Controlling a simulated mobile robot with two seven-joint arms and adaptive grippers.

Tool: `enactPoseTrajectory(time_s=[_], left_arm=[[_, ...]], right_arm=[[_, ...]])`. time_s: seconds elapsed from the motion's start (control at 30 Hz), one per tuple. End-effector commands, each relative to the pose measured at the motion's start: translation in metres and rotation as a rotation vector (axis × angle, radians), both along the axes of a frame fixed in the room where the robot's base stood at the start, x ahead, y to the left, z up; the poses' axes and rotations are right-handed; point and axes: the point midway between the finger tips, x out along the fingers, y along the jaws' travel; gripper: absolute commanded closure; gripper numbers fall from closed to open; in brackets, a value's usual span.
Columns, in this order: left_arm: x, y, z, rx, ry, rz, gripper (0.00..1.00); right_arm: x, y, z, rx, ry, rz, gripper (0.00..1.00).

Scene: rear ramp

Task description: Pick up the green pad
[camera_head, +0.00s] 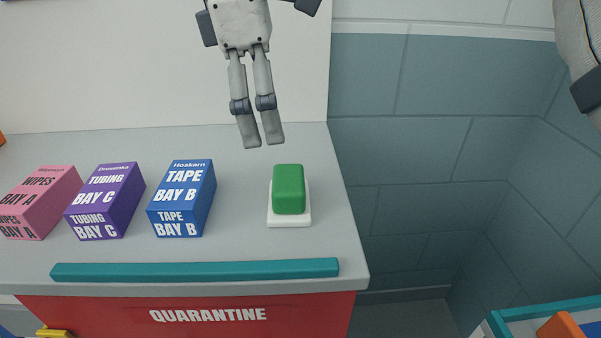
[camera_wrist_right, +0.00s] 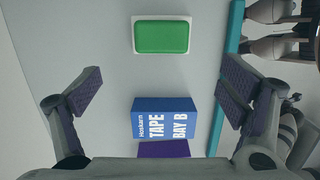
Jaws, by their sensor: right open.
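The green pad (camera_head: 289,188) is a rounded block lying on a white base plate (camera_head: 288,220) on the grey counter, right of the boxes. My right gripper (camera_head: 262,141) hangs above and behind the pad in the head view, a little to its left, open and empty. In the right wrist view its two fingers (camera_wrist_right: 160,92) are spread wide. There the green pad (camera_wrist_right: 162,37) lies ahead, beyond the fingertips and apart from them. My left gripper is not in view.
A blue tape box (camera_head: 180,198), a purple tubing box (camera_head: 104,200) and a pink wipes box (camera_head: 40,203) stand left of the pad. A teal strip (camera_head: 195,270) runs along the counter's front edge. The counter (camera_head: 240,240) is clear around the pad. A teal-rimmed container (camera_head: 497,325) is lower right.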

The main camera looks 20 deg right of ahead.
Motion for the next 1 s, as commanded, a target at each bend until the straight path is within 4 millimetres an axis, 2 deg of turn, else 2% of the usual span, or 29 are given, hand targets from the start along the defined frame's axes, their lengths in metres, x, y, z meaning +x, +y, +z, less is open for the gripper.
enactPoseTrajectory(time_s=[0.2, 0.37, 0.5, 0.6, 0.87, 1.0], left_arm=[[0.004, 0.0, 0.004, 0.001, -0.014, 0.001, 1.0], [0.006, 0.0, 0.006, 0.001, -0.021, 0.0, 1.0], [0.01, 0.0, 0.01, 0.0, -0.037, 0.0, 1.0], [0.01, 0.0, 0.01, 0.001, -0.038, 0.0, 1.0], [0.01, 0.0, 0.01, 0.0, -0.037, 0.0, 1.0], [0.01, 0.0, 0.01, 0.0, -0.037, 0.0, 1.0]], right_arm=[[-0.003, -0.008, -0.046, 0.002, 0.004, 0.001, 0.1], [-0.004, -0.013, -0.066, 0.002, 0.003, 0.0, 0.1], [-0.005, -0.026, -0.09, 0.004, 0.001, 0.0, 0.1], [-0.006, -0.028, -0.105, 0.002, 0.0, 0.0, 0.1], [-0.005, -0.028, -0.111, 0.002, -0.002, -0.001, 0.1], [-0.005, -0.028, -0.111, 0.002, -0.001, -0.001, 0.42]])
